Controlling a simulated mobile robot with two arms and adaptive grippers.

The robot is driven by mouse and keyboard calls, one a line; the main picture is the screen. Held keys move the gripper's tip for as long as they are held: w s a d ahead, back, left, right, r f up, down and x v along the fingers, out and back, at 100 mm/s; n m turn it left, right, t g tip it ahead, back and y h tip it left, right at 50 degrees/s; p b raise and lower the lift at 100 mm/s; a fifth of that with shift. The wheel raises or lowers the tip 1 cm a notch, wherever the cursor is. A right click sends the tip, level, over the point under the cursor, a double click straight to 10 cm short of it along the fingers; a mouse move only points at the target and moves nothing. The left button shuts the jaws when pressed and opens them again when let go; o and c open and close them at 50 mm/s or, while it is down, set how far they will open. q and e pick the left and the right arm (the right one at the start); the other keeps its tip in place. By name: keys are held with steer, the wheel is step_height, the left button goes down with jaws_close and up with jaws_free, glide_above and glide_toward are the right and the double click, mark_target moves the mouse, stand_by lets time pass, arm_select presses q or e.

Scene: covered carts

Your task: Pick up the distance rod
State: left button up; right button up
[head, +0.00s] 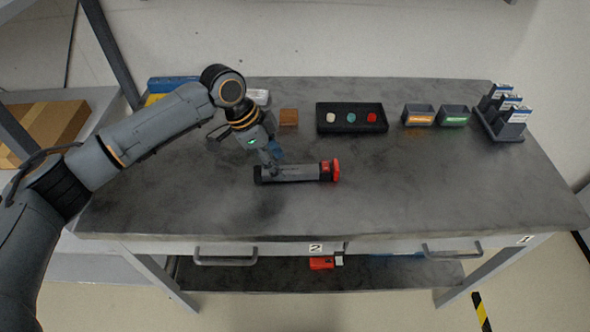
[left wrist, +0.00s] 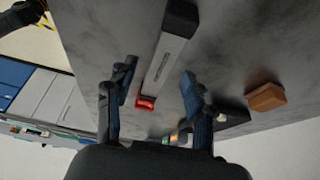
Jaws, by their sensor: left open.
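The distance rod (head: 298,173) is a grey bar with a black end at the left and a red end at the right. It lies across the grey worktable (head: 420,200), left of its middle. In the left wrist view the rod (left wrist: 168,58) runs lengthwise, its red end nearest. My left gripper (head: 272,160) is over the left half of the rod, pointing down. Its two fingers (left wrist: 155,90) are apart, with the rod showing between and beyond them; contact cannot be told. My right gripper is out of view.
Behind the rod are a brown block (head: 289,117), a black tray (head: 352,127) with three coloured round pieces, two small labelled bins (head: 435,120) and a rack (head: 500,129) of upright cards. The table's front and right are clear. A red item (head: 321,263) sits on the lower shelf.

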mark_target(285, 169)
arm_select(q)
steer(key=x, duration=0.2)
steer(key=shift+w+d+f, duration=0.1)
steer(key=shift+d+f, duration=0.05)
steer(key=shift+d, duration=0.15)
steer(key=shift+d+f, duration=0.1)
steer(key=shift+f, duration=0.2)
steer(key=c, duration=0.4)
jaws_close()
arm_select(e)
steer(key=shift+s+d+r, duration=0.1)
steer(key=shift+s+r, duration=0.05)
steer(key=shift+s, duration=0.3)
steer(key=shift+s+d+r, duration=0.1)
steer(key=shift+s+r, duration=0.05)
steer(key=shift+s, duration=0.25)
arm_select(q)
steer(key=shift+r, duration=0.15)
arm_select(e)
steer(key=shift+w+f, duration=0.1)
